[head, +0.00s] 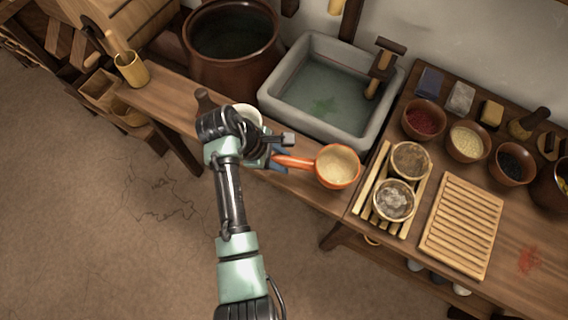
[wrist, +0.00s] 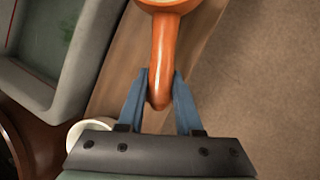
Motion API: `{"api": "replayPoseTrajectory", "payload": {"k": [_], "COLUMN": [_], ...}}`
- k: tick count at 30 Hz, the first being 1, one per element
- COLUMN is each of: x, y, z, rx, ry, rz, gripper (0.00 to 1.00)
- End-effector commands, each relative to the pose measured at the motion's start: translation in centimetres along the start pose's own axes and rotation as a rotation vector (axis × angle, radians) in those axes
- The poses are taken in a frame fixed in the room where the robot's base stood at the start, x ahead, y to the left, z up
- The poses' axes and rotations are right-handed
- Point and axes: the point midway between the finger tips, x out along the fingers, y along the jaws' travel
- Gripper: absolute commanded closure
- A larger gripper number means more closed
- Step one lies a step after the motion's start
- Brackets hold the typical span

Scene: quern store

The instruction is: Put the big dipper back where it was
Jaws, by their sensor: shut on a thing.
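An orange dipper (head: 337,167) with a cream inside is the only large dipper I can make out. Its bowl is over the wooden bench in front of the stone sink, and its handle points left toward my gripper (head: 279,159). In the wrist view, the blue fingers of my gripper (wrist: 160,95) are shut on the end of the dipper's handle (wrist: 165,50), one on each side. The bowl lies beyond the fingers, cut off by the top edge. I cannot tell whether the dipper touches the bench.
A stone sink (head: 272,96) with water stands behind. A cream cup (head: 249,111) is partly hidden by my wrist. A large brown vat (head: 235,75) is behind left. Right are a slatted rack (head: 371,181) with two round pots, a slatted board (head: 462,222) and several bowls.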

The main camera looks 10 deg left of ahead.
Motion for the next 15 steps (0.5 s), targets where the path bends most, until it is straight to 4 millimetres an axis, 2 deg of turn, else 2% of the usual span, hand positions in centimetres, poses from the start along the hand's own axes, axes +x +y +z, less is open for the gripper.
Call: {"api": "replayPoseTrajectory", "payload": {"k": [3, 6, 15], "x": [1.8, 2.7, 2.9], "y": [-0.5, -0.7, -0.7], "z": [-0.8, -1.2, -1.3], "rx": [-0.001, -0.001, 0.001], "ry": [-0.002, -0.001, -0.001], "rz": [-0.003, -0.002, -0.001], "gripper": [1.00, 1.00, 1.00]}}
